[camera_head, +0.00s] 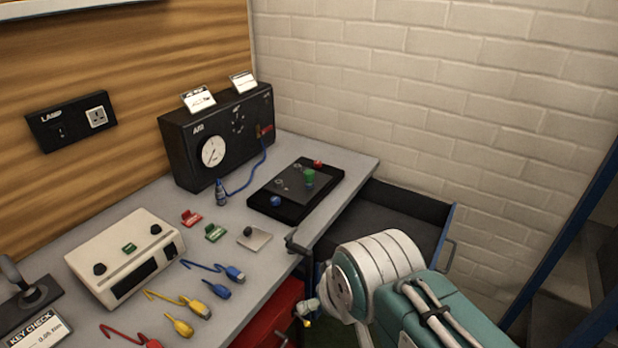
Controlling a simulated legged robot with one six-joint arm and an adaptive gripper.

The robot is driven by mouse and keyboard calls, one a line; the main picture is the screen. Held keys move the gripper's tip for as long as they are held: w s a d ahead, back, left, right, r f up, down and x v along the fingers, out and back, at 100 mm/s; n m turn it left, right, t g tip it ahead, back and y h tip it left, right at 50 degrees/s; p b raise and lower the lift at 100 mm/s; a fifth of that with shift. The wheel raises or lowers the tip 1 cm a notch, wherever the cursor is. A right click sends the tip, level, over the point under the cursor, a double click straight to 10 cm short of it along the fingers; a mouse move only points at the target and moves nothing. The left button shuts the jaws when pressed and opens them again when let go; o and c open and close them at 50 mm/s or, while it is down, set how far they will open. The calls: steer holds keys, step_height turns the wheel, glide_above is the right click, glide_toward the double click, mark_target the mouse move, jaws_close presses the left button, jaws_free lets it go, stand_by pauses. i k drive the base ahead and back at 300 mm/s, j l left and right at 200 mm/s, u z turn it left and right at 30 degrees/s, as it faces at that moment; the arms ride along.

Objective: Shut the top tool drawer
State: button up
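An open drawer (415,210) with a dark inside and blue edges sticks out from under the right part of the bench. It looks empty where I can see into it. Its handle (448,256) shows at its right end. My white and teal arm crosses in front of the drawer and hides its near part. A dark hooked piece (296,245) by the bench edge, left of the arm's white joint, may be part of my gripper. Most of the gripper is hidden, and I cannot see its fingers clearly or any contact with the drawer.
A grey bench (225,265) carries a black gauge box (218,138), a black control panel (292,190), a cream box (125,255) and several coloured cables. A red cabinet front (265,322) is below. A brick wall stands behind the drawer; a blue frame (570,235) rises at right.

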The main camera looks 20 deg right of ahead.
mark_target(379, 206)
steer(key=k+l+z, duration=0.55)
steer(key=l, duration=0.15)
steer(key=k+l+z, duration=0.25)
steer(key=l, duration=0.15)
steer(key=i+j+z, duration=0.15)
steer(key=i+j, duration=0.55)
steer(key=i+j+z, duration=0.7)
steer(key=i+z, duration=0.15)
